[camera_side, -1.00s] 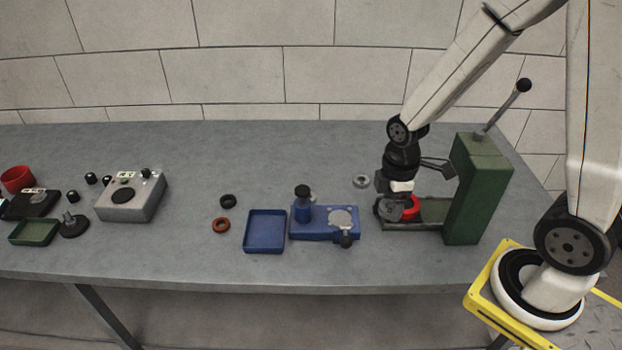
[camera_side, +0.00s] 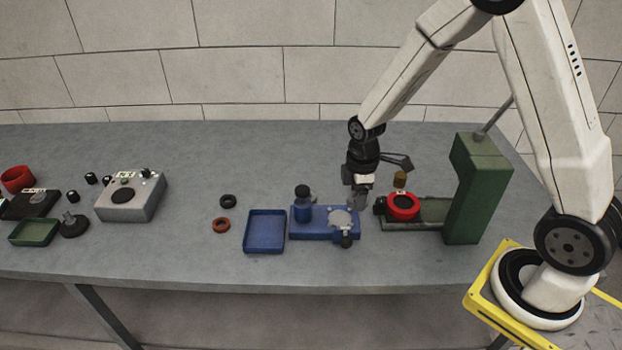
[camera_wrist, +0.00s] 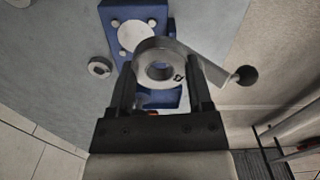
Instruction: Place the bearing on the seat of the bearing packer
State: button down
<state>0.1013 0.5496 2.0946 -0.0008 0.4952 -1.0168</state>
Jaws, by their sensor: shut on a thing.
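In the wrist view the ring sits between both fingers (camera_wrist: 160,73). In the side view it is small and partly hidden by the jaws. The bearing packer appears to be the blue fixture (camera_side: 320,236), with a pale round seat (camera_side: 342,218) on top. The seat also shows in the wrist view (camera_wrist: 134,36), partly behind the ring.
A blue tray (camera_side: 264,232) is to the left. A green press (camera_side: 478,190) with a red ring (camera_side: 403,207) is right.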

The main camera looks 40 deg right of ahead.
send_over(340, 218)
jog(key=shift+s+f, duration=0.2)
jog(key=shift+f, duration=2.45)
jog(key=shift+f, duration=0.1)
jog(key=shift+w+f, duration=0.15)
jog(key=shift+f, duration=0.05)
jog(key=shift+w+f, duration=0.1)
jog(key=shift+f, duration=1.45)
jog(key=shift+f, duration=0.15)
grip_release()
notch_tip(340, 218, up, 12)
